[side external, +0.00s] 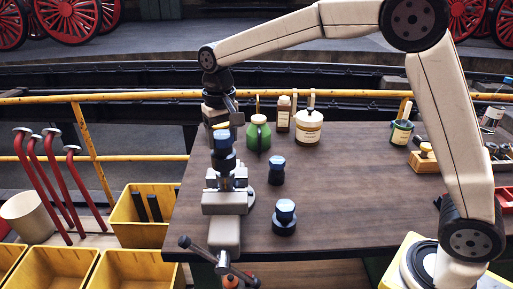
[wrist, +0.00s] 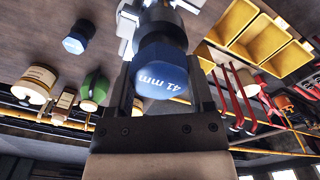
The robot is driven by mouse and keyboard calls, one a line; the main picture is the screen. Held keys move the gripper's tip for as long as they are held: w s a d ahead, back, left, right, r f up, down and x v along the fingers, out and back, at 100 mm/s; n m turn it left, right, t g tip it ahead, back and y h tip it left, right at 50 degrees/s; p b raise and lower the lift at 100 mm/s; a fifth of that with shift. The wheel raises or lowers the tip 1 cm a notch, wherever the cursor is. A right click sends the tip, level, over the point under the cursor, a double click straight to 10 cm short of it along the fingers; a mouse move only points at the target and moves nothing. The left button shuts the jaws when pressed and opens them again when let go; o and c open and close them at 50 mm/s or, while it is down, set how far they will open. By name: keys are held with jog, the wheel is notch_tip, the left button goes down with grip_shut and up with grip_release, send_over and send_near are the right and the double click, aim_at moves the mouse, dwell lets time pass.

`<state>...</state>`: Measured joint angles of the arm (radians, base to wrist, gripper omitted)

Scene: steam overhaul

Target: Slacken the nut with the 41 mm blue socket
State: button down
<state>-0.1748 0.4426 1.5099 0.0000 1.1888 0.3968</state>
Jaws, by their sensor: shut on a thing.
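My gripper (side external: 221,126) is shut on the blue socket (wrist: 158,72), whose cap reads 41 mm in the wrist view. In the side view, the blue cap (side external: 222,139) shows just below my gripper, with the socket's dark body pointing down. It stands above the grey vise (side external: 222,200) at the table's left end. The socket looks upright and lined up with the work in the vise. The nut is hidden beneath it, and I cannot tell how far the socket sits over it.
Two other blue-capped sockets stand right of the vise: a smaller one (side external: 277,168) and a wider one (side external: 285,212). A green jug (side external: 258,135), a brown bottle (side external: 283,115) and a cream pot (side external: 308,128) line the back edge, near a yellow rail (side external: 150,96). The table's middle right is clear.

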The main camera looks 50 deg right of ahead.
aim_at(223, 149)
jog(key=shift+f, duration=1.85)
dwell(0.6)
jog(key=c, duration=0.5)
grip_release()
jog(key=shift+c, duration=0.2)
grip_shut()
jog(key=shift+n, duration=2.1)
